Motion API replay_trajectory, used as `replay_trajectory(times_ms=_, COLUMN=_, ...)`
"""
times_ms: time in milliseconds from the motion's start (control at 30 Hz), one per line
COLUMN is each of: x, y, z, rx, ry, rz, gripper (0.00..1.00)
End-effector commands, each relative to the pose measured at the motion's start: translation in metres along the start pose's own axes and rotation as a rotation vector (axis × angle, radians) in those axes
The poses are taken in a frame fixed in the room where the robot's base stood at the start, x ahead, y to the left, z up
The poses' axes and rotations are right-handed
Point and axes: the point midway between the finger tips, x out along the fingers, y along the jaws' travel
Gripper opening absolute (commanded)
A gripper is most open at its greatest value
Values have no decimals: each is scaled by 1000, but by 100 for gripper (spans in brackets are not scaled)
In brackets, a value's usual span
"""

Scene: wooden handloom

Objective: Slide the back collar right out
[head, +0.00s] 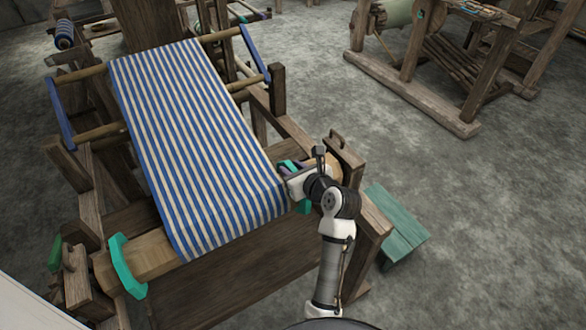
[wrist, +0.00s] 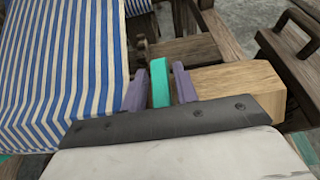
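The loom's wooden beam (head: 160,255) carries blue-and-white striped cloth (head: 200,150). A teal curved collar (head: 128,266) sits around the beam at the cloth's left edge, apart from my gripper. A second teal collar (head: 304,207) is at the beam's right end, partly hidden by my wrist. In the wrist view this collar (wrist: 160,88) stands between the two purple fingers of my gripper (wrist: 160,92), close to both. I cannot tell whether the fingers press on it. The cloth's edge is just left of the left finger. The collar's lower part is hidden there.
The bare beam end (wrist: 238,88) extends right of the collar. A dark wooden post with a handle (head: 342,150) stands close to my wrist. A teal bench (head: 400,232) is on the right. Floor beyond is free, up to another wooden frame (head: 420,95).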

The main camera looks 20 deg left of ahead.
Motion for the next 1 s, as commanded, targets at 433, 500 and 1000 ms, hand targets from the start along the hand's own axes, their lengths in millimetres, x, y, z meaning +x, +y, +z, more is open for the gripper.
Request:
replay_trajectory(times_ms=433, x=0, y=0, z=0, rx=0, ry=0, rz=0, gripper=0)
replay_trajectory(times_ms=500, x=-1, y=-4, z=2, rx=1, ry=0, rz=-1, gripper=0)
replay_trajectory(times_ms=1000, x=0, y=-80, z=1, rx=0, ry=1, rz=0, gripper=0)
